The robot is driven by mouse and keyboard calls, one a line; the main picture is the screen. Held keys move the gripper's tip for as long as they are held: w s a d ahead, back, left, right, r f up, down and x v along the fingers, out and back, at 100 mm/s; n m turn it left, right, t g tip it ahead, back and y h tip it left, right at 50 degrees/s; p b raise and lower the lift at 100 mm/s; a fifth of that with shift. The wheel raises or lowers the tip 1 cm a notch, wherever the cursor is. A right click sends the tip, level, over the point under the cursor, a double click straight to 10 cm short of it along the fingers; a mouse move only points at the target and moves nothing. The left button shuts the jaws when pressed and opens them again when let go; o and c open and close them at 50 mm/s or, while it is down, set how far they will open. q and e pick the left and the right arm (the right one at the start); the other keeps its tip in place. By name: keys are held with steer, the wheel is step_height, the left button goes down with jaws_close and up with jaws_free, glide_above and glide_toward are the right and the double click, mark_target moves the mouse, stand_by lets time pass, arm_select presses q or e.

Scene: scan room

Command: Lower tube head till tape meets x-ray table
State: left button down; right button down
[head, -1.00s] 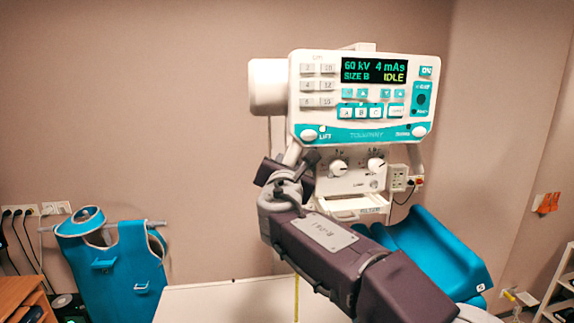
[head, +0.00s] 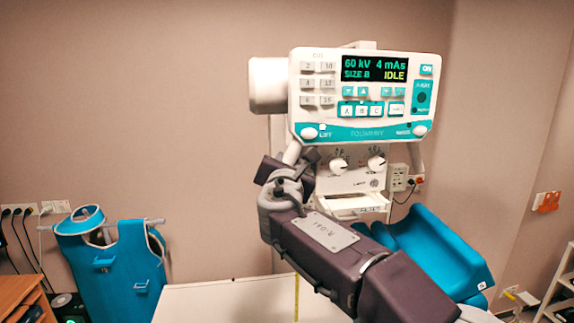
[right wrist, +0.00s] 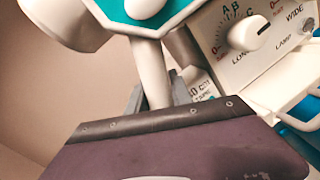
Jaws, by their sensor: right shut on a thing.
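The tube head (head: 362,97) is a white and teal box with a lit display reading 60 kV, 4 mAs, SIZE B, IDLE. It hangs above the white x-ray table (head: 215,302). A yellow tape (head: 297,298) hangs in front of the table's white top. Its upper part is behind my arm and its lower end is not visible. My right gripper (head: 283,172) is at the tube head's lower left, shut on a white handle bar (head: 292,152). The bar also shows in the right wrist view (right wrist: 153,75). My left gripper is not in view.
A teal apron (head: 130,268) hangs on a rack at the left. A teal cradle-shaped cushion (head: 440,255) is at the right, partly behind my arm. A wooden unit (head: 25,300) is at the lower left, and white shelves (head: 558,290) stand at the right edge.

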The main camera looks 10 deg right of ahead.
step_height(320, 180, down, 12)
steer(key=b, duration=1)
steer(key=shift+r, duration=0.25)
steer(key=c, duration=1.4)
jaws_free()
steer(key=shift+c, duration=0.2)
steer(key=shift+b, duration=0.3)
steer(key=s+a+b, duration=0.1)
steer(key=s+b, duration=0.1)
steer(key=s, duration=0.6)
steer(key=shift+s+a+b, duration=0.3)
steer(key=shift+s, duration=0.05)
steer(key=shift+f, duration=0.15)
